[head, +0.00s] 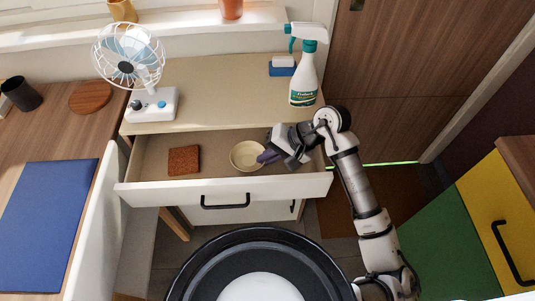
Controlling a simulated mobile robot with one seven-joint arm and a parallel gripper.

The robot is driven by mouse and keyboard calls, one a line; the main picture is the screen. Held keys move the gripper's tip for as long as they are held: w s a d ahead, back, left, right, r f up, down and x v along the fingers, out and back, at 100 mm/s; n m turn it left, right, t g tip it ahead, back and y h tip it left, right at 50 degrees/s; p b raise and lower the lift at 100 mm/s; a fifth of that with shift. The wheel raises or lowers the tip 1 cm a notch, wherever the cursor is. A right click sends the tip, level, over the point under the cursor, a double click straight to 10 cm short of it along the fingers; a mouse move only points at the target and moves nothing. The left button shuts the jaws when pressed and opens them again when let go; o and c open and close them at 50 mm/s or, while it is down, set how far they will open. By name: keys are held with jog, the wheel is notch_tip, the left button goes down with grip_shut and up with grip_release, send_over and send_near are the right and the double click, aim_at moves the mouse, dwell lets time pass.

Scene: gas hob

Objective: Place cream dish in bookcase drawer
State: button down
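The cream dish (246,157) is a small round bowl, seen from above over the right half of the open drawer.
A brown square block (184,160) lies in the drawer's left half. On the top above stand a white fan (152,104), a spray bottle (304,80) and a blue sponge holder (282,68). A yellow and green cabinet (470,225) is at right. A wooden counter (50,135) is at left.

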jog(key=shift+f+b, duration=0.15)
jog(key=shift+b, duration=0.2)
jog(key=c, duration=1.6)
grip_release()
jog(key=shift+r+p, duration=0.25)
jog(key=shift+p, duration=0.15)
jog(key=shift+d, duration=0.3)
jog(key=w+b+v, duration=0.1)
jog(key=b+v, duration=0.2)
jog(key=v, duration=0.8)
jog(key=shift+s+r+b, duration=0.35)
jog(key=shift+s+b, duration=0.05)
jog(key=shift+s, duration=0.1)
